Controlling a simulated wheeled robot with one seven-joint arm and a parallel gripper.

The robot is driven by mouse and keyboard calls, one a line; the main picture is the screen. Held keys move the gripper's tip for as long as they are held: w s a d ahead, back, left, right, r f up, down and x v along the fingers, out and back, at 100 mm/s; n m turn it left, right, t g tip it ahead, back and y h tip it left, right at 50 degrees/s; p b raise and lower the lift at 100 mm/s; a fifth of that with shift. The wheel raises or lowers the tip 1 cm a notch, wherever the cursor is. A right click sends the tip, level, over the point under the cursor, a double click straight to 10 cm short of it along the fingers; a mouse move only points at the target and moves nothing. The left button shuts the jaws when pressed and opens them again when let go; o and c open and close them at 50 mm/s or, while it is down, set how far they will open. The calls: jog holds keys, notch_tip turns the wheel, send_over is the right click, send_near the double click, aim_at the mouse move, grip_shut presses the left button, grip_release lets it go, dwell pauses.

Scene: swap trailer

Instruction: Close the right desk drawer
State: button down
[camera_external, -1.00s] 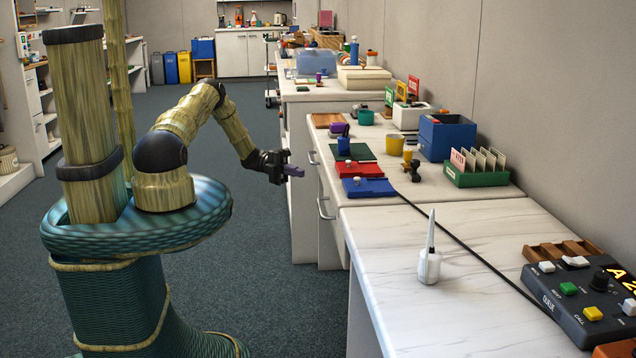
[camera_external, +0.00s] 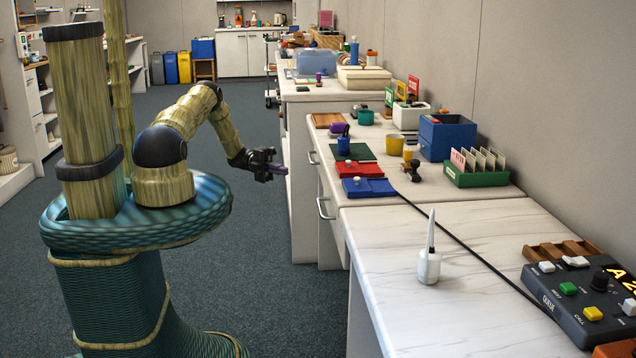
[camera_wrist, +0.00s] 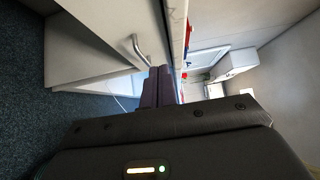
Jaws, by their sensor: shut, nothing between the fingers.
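The white desk (camera_external: 410,178) stands to the right of my arm. Its front carries two bar handles; the near one, on the right drawer (camera_external: 323,208), shows edge-on in the external view. How far that drawer stands out is hard to tell there. My gripper (camera_external: 281,169) is shut and empty, in the air left of the desk front and apart from the handles. In the wrist view its dark purple fingers (camera_wrist: 160,85) point toward a white front with a metal handle (camera_wrist: 138,50); I cannot tell which drawer this is.
Red and blue trays (camera_external: 368,187) lie near the desk edge. A marble-topped counter (camera_external: 480,250) adjoins on the near side, with a white nozzle bottle (camera_external: 429,262). The grey floor (camera_external: 265,270) beside the desk is clear.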

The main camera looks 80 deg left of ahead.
jog(key=shift+w+d+r, duration=0.1)
jog(key=shift+d, duration=0.7)
jog(key=w+a+x, duration=0.2)
jog(key=x, duration=1.1)
jog(key=shift+p, duration=0.35)
